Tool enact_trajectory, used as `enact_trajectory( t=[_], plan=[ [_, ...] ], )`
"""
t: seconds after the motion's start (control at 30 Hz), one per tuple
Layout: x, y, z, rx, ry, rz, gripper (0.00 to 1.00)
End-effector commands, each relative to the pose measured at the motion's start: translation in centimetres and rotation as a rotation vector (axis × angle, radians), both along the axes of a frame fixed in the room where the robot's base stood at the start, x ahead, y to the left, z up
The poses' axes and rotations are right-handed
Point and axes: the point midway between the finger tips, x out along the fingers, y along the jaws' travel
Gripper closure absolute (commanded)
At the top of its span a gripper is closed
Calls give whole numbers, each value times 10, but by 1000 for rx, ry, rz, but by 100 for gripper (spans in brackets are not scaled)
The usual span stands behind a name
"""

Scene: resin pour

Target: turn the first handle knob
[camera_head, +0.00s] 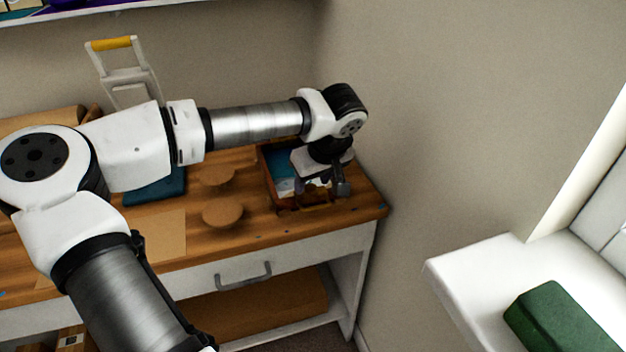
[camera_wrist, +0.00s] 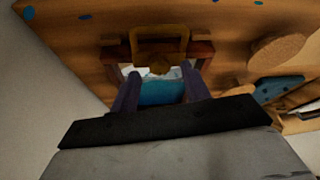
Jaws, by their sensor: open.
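A wooden tray (camera_head: 268,179) with blue and white resin inside stands at the right end of the workbench. Its brass-coloured handle (camera_wrist: 158,33) shows at the tray's end in the wrist view, with a small round knob (camera_wrist: 160,67) at its inner side. My gripper (camera_head: 322,188) is over this end of the tray, pointing down. In the wrist view my gripper (camera_wrist: 161,74) is open, its two fingers apart, and the knob appears between the fingertips. I cannot tell whether the fingers touch it. In the head view my gripper partly hides the handle.
Two cork coasters (camera_head: 222,212) lie left of the tray on the workbench (camera_head: 250,238). A drawer with a grey pull (camera_head: 243,277) is below. The wall is close on the right. A green block (camera_head: 555,318) lies on the white sill.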

Motion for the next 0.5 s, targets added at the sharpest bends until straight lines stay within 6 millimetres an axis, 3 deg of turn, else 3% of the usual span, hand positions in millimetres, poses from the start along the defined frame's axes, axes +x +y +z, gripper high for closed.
enact_trajectory(
  t=[0.5],
  plan=[
    [-34, -20, 97, 2, -3, 0, 53]
  ],
)
